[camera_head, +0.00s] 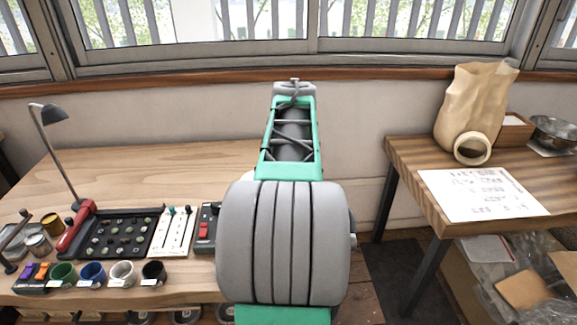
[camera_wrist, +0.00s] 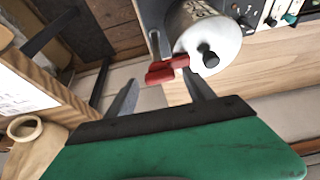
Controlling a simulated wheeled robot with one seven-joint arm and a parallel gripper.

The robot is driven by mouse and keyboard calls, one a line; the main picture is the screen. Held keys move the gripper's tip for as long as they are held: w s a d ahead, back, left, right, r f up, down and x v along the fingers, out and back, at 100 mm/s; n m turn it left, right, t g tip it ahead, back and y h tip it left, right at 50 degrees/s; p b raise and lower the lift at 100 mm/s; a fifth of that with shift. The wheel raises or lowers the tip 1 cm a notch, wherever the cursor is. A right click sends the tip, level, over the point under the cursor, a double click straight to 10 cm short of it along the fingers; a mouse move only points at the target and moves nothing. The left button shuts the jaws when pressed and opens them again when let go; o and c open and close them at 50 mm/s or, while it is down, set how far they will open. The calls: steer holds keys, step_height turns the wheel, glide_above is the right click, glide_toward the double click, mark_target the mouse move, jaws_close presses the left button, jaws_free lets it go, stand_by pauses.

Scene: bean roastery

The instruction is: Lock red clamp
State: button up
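The red clamp (camera_wrist: 166,69) shows in the wrist view as a short red lever beside a white cylinder (camera_wrist: 212,32) with a black knob (camera_wrist: 208,54). My gripper (camera_wrist: 160,80) is open. Its two grey fingers are spread, one on each side of the clamp, with the lever near the level of the fingertips. I cannot tell whether either finger touches it. In the head view my arm hides my gripper and the clamp.
At right, another table (camera_head: 405,158) carries a paper bag (camera_head: 476,108) and a written sheet (camera_head: 482,194). A grey post (camera_wrist: 154,18) stands close to the clamp.

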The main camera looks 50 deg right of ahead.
steer(key=shift+r, duration=0.1)
steer(key=v, duration=0.7)
steer(key=shift+r, duration=0.3)
steer(key=shift+a, duration=0.1)
